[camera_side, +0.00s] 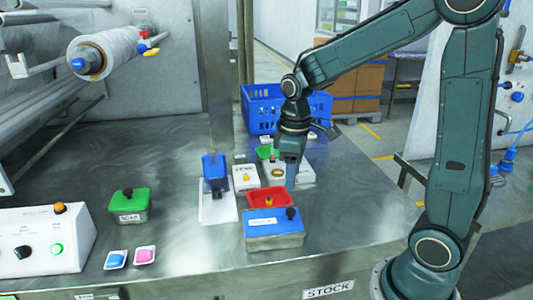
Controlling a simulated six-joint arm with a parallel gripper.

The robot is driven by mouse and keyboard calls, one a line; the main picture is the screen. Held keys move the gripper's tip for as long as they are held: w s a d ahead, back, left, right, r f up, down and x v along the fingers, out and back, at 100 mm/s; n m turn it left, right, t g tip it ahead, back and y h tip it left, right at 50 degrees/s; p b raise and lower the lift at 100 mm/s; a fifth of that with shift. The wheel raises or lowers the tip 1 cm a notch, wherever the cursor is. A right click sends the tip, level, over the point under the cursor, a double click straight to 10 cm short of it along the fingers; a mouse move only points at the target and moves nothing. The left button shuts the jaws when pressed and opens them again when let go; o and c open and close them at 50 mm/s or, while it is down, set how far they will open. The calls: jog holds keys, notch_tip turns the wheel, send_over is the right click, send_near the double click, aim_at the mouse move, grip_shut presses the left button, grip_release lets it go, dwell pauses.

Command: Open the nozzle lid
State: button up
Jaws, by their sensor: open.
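My gripper (291,178) points down over the back middle of the metal table, by a white box with a brown ring on top (275,172). Its jaws are small and partly hidden, but they look open, with nothing visible between them. In front of it is a metal box with a blue lid (273,223) and a black knob; the lid lies flat and looks shut. A metal box with a green lid (131,201) and a dark knob stands at the left, also shut. Their labels are too small to read surely, so I cannot tell which is the nozzle lid.
A red tray (270,197) sits just behind the blue-lidded box. Left of it are a blue upright device (214,168) on a white base and a white button box (245,177). A control box (45,240) stands front left. A blue crate (262,108) is behind.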

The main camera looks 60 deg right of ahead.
aim_at(290, 210)
notch_tip(290, 210, down, 10)
jog(key=shift+f, duration=0.15)
dwell(0.4)
grip_shut()
